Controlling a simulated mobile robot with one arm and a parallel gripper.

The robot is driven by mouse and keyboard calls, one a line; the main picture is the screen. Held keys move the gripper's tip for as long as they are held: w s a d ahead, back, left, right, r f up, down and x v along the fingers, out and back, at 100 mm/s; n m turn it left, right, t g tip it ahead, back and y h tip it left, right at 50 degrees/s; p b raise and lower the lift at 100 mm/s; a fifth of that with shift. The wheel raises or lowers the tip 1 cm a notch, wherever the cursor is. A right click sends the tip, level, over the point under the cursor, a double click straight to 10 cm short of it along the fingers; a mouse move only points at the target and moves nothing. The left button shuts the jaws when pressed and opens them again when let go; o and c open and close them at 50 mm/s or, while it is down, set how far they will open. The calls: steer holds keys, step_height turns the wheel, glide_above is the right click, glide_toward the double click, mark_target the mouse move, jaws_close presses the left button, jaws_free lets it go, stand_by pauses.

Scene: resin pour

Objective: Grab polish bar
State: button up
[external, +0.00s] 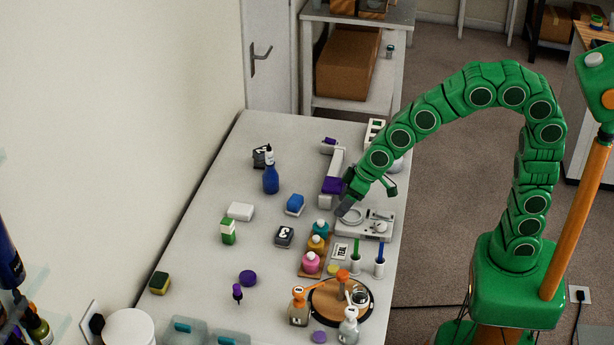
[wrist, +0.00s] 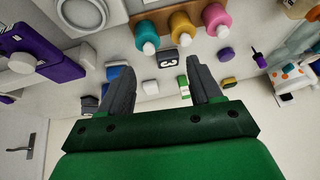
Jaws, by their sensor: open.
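My gripper (external: 345,209) hangs above the table by a grey tray with a round dish; in the wrist view the gripper (wrist: 158,66) has its fingers spread with nothing held between them. No object is clearly marked as the polish bar. Small bar-like blocks stand to its left: a white block (external: 240,211), a green-and-white block (external: 228,232), a blue-topped block (external: 295,205) and a dark block with a white mark (external: 284,236). The wrist view also shows the white block (wrist: 150,87), the green-and-white block (wrist: 184,84) and the dark block (wrist: 167,61), all apart from the fingers.
Teal (external: 321,228), orange (external: 317,243) and pink (external: 312,262) bottles stand close to the gripper. A white-and-purple device (external: 334,180) is just behind it. A blue bottle (external: 271,180) stands further left. The table's left middle is mostly clear.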

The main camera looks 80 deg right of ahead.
steer(key=w+a+f+t, duration=0.2)
steer(key=w, duration=0.5)
steer(key=w+a+f+t, duration=0.1)
steer(key=w, duration=0.7)
steer(key=m+t+h, duration=0.1)
steer(key=t+h, duration=0.1)
steer(key=t, duration=0.3)
glide_toward(222, 226)
steer(key=w+f, duration=0.1)
steer(key=w+d+f, duration=0.1)
steer(key=shift+w+d+f, duration=0.3)
steer(key=shift+f, duration=0.05)
steer(key=shift+x, duration=4)
steer(key=shift+d+r, duration=0.1)
steer(key=shift+c, duration=0.5)
steer(key=c, duration=1)
